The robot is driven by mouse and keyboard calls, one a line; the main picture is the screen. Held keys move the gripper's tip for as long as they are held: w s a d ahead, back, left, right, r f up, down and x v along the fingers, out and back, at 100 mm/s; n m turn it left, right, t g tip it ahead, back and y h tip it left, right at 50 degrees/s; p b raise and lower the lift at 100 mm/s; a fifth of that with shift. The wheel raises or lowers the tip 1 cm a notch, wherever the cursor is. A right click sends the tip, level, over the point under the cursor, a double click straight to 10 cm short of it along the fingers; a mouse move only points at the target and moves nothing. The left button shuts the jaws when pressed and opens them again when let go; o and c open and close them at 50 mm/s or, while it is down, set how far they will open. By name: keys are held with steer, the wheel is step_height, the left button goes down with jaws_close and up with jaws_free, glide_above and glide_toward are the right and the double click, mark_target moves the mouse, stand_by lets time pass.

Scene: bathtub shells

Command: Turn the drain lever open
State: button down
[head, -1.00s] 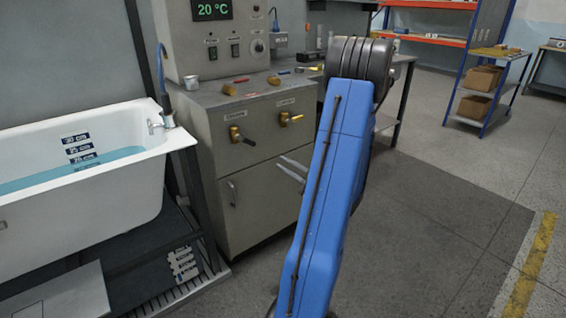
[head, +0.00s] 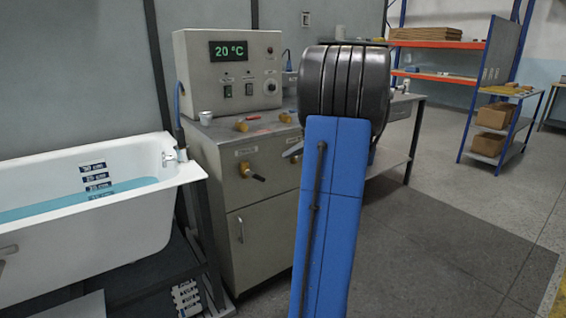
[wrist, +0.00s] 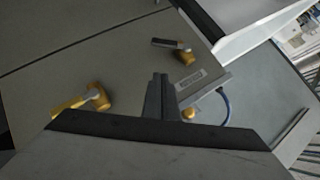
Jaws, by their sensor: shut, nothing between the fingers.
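Two brass valve levers sit on the front of the grey cabinet. The left one (head: 250,172), with a dark handle pointing right and slightly down, also shows in the wrist view (wrist: 183,53). The other, with a yellow handle, shows in the wrist view (wrist: 94,98); in the head view my arm mostly hides it. Their labels are too small to read, so I cannot tell which is the drain lever. My gripper (wrist: 161,82) is shut and empty, apart from both levers. In the head view only a bit of it shows beside my arm (head: 291,150).
The white bathtub (head: 150,215) with blue water stands left of the cabinet (head: 270,225). A control box (head: 228,75) reading 20 °C stands on the cabinet top. A blue shelf cart (head: 500,140) is at the right. The floor on the right is clear.

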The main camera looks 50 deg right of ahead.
glide_above(262, 180)
steer(key=s+d, duration=0.3)
steer(key=d, duration=0.1)
step_height(262, 180, down, 5)
steer(key=a+f, duration=0.2)
steer(key=f, duration=0.1)
steer(key=shift+w+a+f, duration=0.1)
steer(key=shift+w+a, duration=0.15)
steer(key=shift+w, duration=0.15)
steer(key=shift+f+m+y, duration=0.3)
steer(key=shift+f+y, duration=0.1)
steer(key=shift+w+a+f+m+t+y, duration=0.1)
steer(key=shift+a+f+m+t+y, duration=0.05)
steer(key=shift+f+m+t+y, duration=0.4)
steer(key=shift+a+f+m+t+y, duration=0.15)
steer(key=shift+f+m+t+y, duration=0.15)
steer(key=shift+f+y, duration=0.3)
steer(key=shift+w+a+f+m+t+y, duration=0.15)
steer(key=shift+a+f+m+t+y, duration=0.45)
steer(key=shift+a+f+m+t, duration=0.1)
steer(key=shift+w+a+f+m+t+y, duration=0.15)
steer(key=shift+a+f+m+t+y, duration=0.4)
steer(key=shift+a+f+m, duration=0.1)
